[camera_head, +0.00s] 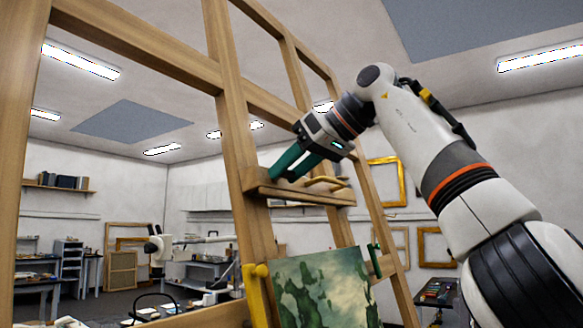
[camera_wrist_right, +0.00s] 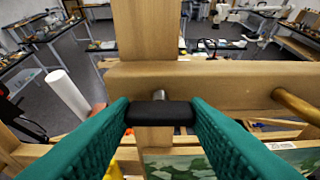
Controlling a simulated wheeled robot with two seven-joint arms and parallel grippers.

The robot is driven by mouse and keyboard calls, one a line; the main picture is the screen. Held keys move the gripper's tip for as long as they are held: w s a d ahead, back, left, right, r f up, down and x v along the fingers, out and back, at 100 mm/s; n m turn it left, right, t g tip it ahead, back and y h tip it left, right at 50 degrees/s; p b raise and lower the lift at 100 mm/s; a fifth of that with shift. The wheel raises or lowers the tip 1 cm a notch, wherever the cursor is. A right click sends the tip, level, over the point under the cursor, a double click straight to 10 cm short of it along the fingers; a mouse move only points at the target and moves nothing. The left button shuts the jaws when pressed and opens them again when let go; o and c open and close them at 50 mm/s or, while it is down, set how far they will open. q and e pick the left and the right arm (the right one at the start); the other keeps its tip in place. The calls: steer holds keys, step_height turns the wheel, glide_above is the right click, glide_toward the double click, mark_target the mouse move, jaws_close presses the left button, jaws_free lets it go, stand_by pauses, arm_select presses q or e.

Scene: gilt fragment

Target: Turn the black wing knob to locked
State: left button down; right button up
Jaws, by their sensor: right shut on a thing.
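The black wing knob (camera_wrist_right: 159,113) sits on a short metal shaft in front of the easel's wooden crossbar, and its bar lies level across the right wrist view. My right gripper (camera_wrist_right: 160,115) has its green fingers shut on the knob's two ends. In the head view my right gripper (camera_head: 282,172) is at the left part of the easel's wooden ledge (camera_head: 310,195), and the knob is hidden behind the fingers. No lock marking can be read. My left gripper is in neither view.
The tall wooden easel (camera_head: 228,110) stands close in front of me. A wooden handle (camera_head: 326,183) is right of the gripper on the ledge. A green painting (camera_head: 325,285) stands below, with a yellow part (camera_head: 257,295) at its left edge. Workbenches stand far behind.

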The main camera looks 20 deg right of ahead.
steer(key=shift+f, duration=0.1)
steer(key=o, duration=1)
steer(key=p+v, duration=0.2)
steer(key=v, duration=1)
